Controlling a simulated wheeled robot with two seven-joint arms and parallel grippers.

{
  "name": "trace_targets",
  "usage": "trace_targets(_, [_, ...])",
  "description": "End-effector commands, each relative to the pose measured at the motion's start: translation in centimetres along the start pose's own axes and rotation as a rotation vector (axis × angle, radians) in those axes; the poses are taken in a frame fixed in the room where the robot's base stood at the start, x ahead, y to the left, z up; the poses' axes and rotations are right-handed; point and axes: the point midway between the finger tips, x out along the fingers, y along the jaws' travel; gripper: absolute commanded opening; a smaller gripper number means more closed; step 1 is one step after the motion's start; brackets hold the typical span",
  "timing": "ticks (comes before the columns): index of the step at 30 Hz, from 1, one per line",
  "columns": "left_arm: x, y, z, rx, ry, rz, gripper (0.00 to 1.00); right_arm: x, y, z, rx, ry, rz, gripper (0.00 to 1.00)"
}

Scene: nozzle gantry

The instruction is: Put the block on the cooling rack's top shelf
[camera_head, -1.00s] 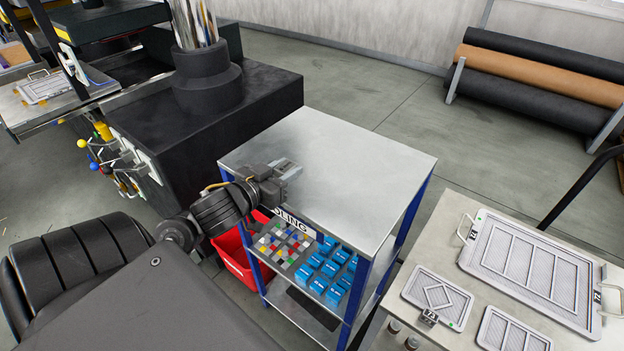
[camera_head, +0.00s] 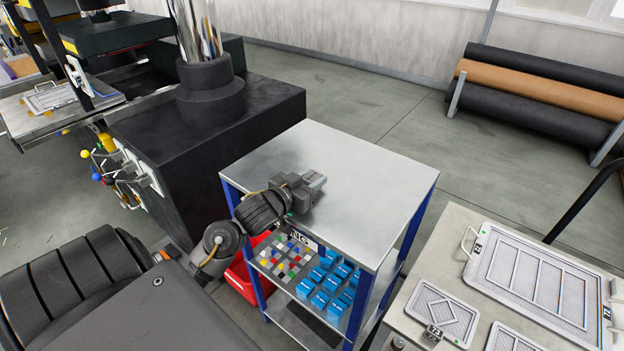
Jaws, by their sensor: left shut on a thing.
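The cooling rack (camera_head: 375,190) stands in the middle of the head view, with a bare grey metal top shelf and blue posts. My left gripper (camera_head: 308,185) is over the left front part of that top shelf. It is shut on the block (camera_head: 316,179), a small light grey piece showing at its tip. The jaws hide most of the block. I cannot tell whether the block touches the shelf. My right gripper is not in view.
Lower shelves hold a tray of coloured pieces (camera_head: 284,260) and blue boxes (camera_head: 325,283). A red bin (camera_head: 240,278) stands at the rack's left. A black machine base (camera_head: 190,150) is close behind left. A table with grey plates (camera_head: 535,280) is at right. Most of the top shelf is clear.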

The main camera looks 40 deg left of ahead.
Motion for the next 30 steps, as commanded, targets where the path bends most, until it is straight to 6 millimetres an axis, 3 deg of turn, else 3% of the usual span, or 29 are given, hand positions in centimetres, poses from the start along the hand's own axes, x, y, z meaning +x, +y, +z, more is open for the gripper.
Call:
trace_targets(8, [0.0,0.0,0.2,-0.001,0.003,0.000,0.00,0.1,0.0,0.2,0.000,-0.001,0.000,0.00])
trace_targets(9, [0.0,0.0,0.3,0.000,0.000,0.000,0.38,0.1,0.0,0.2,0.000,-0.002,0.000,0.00])
trace_targets(13, [0.0,0.0,0.2,0.000,0.000,0.000,0.54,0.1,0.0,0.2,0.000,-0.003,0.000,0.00])
trace_targets(23, [-0.1,0.0,-0.1,0.001,0.001,0.000,0.54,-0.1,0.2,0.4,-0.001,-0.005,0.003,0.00])
trace_targets(30, [-3.8,0.0,0.2,0.005,-0.002,0.001,0.54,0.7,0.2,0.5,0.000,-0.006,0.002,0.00])
